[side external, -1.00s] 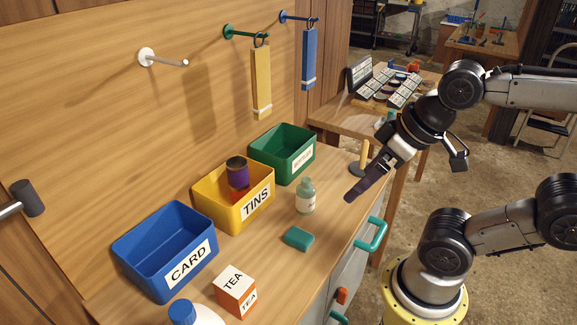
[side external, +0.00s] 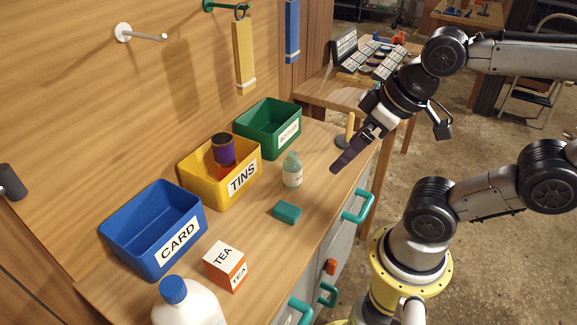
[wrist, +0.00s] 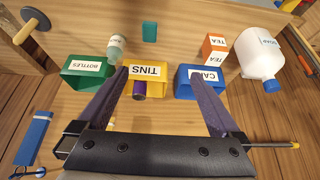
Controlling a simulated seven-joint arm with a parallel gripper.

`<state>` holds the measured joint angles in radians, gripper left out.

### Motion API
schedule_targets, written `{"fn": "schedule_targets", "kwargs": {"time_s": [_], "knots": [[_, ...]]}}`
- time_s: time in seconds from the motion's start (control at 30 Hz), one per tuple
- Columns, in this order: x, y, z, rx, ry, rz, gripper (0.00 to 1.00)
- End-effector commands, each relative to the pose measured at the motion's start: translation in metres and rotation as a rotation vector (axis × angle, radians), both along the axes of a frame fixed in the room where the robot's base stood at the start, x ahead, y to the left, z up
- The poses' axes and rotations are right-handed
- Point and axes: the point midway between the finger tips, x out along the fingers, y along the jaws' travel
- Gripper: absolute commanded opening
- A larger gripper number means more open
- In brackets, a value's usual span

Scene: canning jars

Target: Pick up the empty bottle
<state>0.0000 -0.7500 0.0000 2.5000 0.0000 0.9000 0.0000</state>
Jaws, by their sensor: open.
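The small pale green bottle (side external: 292,172) with a white label stands upright on the wooden worktop, in front of the green and yellow bins. It also shows in the wrist view (wrist: 116,48), left of my fingers. My gripper (side external: 337,167) is to the right of the bottle in the side view, above the worktop's right edge and apart from it. In the wrist view my gripper's two dark fingers (wrist: 158,73) are spread wide with nothing held between them. A larger white bottle (side external: 188,306) with a blue cap stands at the front; its label reads SOAP in the wrist view.
A green BOTTLES bin (side external: 268,121), a yellow TINS bin (side external: 213,196) holding a purple tin (side external: 223,151), and a blue CARD bin (side external: 152,231) line the back. A teal block (side external: 287,212) and a TEA box (side external: 225,266) lie in front.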

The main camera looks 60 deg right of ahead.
Motion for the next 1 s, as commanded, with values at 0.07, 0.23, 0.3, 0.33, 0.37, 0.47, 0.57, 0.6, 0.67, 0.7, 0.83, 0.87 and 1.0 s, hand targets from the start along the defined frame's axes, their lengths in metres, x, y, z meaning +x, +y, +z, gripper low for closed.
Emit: {"fn": "schedule_targets", "kwargs": {"time_s": [0.07, 0.23, 0.3, 0.33, 0.37, 0.47, 0.57, 0.6, 0.67, 0.7, 0.83, 0.87, 1.0], "knots": [[0.0, 0.0, 0.0, 0.0, 0.0, 0.0, 1.0], [0.0, 0.0, 0.0, 0.0, 0.0, 0.0, 1.0], [0.0, 0.0, 0.0, 0.0, 0.0, 0.0, 1.0], [0.0, 0.0, 0.0, 0.0, 0.0, 0.0, 1.0], [0.0, 0.0, 0.0, 0.0, 0.0, 0.0, 1.0], [0.0, 0.0, 0.0, 0.0, 0.0, 0.0, 1.0], [0.0, 0.0, 0.0, 0.0, 0.0, 0.0, 1.0], [0.0, 0.0, 0.0, 0.0, 0.0, 0.0, 1.0], [0.0, 0.0, 0.0, 0.0, 0.0, 0.001, 1.0], [0.0, 0.0, 0.0, -0.003, 0.0, 0.006, 1.0], [0.0, 0.0, 0.0, -0.048, 0.001, 0.089, 1.0], [0.0, 0.0, 0.0, -0.067, 0.001, 0.125, 1.0], [0.009, 0.0, 0.016, -0.205, -0.028, 0.37, 1.0]]}}
